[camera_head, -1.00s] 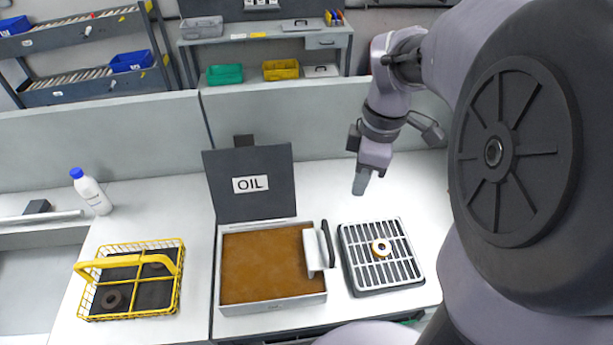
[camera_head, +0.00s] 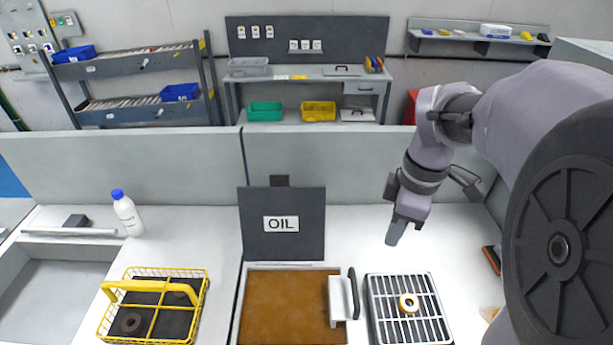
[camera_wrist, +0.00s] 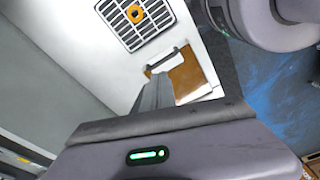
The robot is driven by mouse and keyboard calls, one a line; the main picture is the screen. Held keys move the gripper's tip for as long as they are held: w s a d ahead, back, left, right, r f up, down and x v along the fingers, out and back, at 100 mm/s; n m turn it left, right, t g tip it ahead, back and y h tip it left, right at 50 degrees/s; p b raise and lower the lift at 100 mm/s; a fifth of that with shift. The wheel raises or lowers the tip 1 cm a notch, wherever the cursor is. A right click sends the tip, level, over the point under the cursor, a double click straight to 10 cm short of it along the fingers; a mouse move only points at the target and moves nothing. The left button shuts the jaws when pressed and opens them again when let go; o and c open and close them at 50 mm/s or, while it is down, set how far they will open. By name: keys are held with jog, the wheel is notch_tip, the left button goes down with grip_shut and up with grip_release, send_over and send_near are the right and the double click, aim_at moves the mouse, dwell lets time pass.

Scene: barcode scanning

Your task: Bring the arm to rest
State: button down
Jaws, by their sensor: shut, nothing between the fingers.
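My gripper (camera_head: 393,238) hangs above the white table, behind the slatted rack, with its fingers pointing down. It is shut and empty. In the wrist view my gripper's fingers (camera_wrist: 150,98) are together, with the oil tray and the rack beyond them. My arm reaches in from the right of the head view. The slatted rack (camera_head: 425,309) stands at the front with a pale ring (camera_head: 409,303) lying on it. The ring also shows in the wrist view (camera_wrist: 135,14).
An oil tray (camera_head: 285,305) with a raised lid (camera_head: 281,223) stands left of the rack, a handled white piece (camera_head: 341,300) at its right edge. A yellow wire basket (camera_head: 154,305) holds dark rings. A white bottle (camera_head: 127,214) stands at left. A low partition (camera_head: 330,165) runs behind.

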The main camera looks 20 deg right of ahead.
jog(key=shift+a, duration=0.1)
jog(key=s+a+f+m+t+b, duration=0.1)
jog(key=s+a+f+m+b, duration=0.2)
jog(key=a+m+b, duration=0.1)
jog(key=s+a+f+m+t+b, duration=0.2)
jog(key=s+a+f+m+b, duration=0.1)
jog(key=a+m, duration=0.3)
jog(key=s+a+f+m+t+y+b, duration=0.1)
jog(key=s+a+f+m+t+b, duration=0.1)
jog(key=a+m+b, duration=0.3)
jog(key=s+a+f, duration=0.1)
jog(key=a, duration=0.1)
jog(key=shift+a+f+b, duration=0.3)
jog(key=shift+b, duration=0.05)
